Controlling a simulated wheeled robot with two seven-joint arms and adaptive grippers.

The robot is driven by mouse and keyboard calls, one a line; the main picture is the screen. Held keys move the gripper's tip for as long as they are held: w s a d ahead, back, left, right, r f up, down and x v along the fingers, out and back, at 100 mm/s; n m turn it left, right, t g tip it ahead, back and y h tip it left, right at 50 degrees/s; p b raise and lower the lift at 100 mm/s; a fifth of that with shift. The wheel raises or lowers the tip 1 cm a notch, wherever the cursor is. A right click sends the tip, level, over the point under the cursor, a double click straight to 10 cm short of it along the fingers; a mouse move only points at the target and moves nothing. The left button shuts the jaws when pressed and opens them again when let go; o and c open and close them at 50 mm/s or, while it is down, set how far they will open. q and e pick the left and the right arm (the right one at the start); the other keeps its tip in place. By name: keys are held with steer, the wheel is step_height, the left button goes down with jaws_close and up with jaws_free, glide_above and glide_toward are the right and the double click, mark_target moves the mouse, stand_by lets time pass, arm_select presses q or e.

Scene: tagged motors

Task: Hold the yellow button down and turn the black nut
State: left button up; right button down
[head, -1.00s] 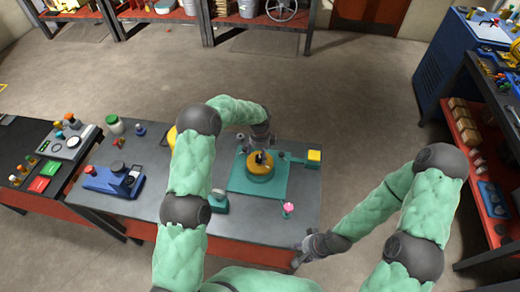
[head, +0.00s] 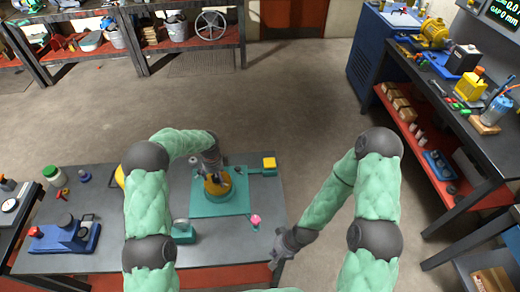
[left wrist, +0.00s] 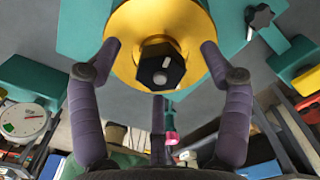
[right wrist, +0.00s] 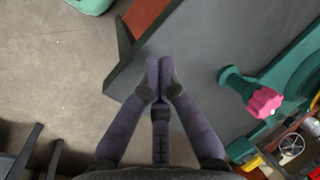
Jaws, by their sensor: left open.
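The black hex nut (left wrist: 161,70) sits on a round yellow disc (left wrist: 125,35) in the left wrist view. In the head view the disc (head: 226,190) is on a teal plate (head: 205,207), and my left gripper (head: 216,178) is over it, hiding most of the nut. My left gripper (left wrist: 161,52) is open, its fingers spread on either side of the nut; I cannot tell if they touch. My right gripper (right wrist: 160,65) is shut and empty, off the table's front right corner (head: 285,245).
A pink knob (right wrist: 264,102) on a teal stem stands near my right gripper; it also shows in the head view (head: 255,219). A blue device (head: 65,233) and a green-lidded jar (head: 53,175) are at the table's left. A workbench (head: 480,135) stands at the right.

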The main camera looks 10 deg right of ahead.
steer(key=shift+n, duration=0.6)
steer(key=w, duration=1.2)
steer(key=shift+w+a, duration=0.15)
steer(key=shift+a, duration=0.25)
steer(key=shift+n+t+h, duration=0.4)
steer(key=shift+t+h, duration=0.1)
steer(key=w+r, duration=0.1)
steer(key=w, duration=0.2)
steer(key=w+r, duration=0.1)
steer(key=w, duration=0.3)
steer(key=w+r, duration=0.1)
steer(key=w, duration=0.3)
steer(key=shift+w+d+r, duration=0.1)
steer(key=shift+d, duration=0.1)
steer(key=w+d+r+t+h, duration=0.1)
steer(key=w+r, duration=0.5)
steer(key=w, duration=0.2)
steer(key=w+d+r+t+h, duration=0.1)
steer(key=w+d+r+h, duration=0.1)
steer(key=w+r, duration=0.5)
steer(key=shift+s+x, duration=0.2)
steer(key=shift+x, duration=1.6)
steer(key=shift+s+x, duration=0.2)
steer(key=shift+x, duration=1.6)
steer(key=shift+f, duration=0.2)
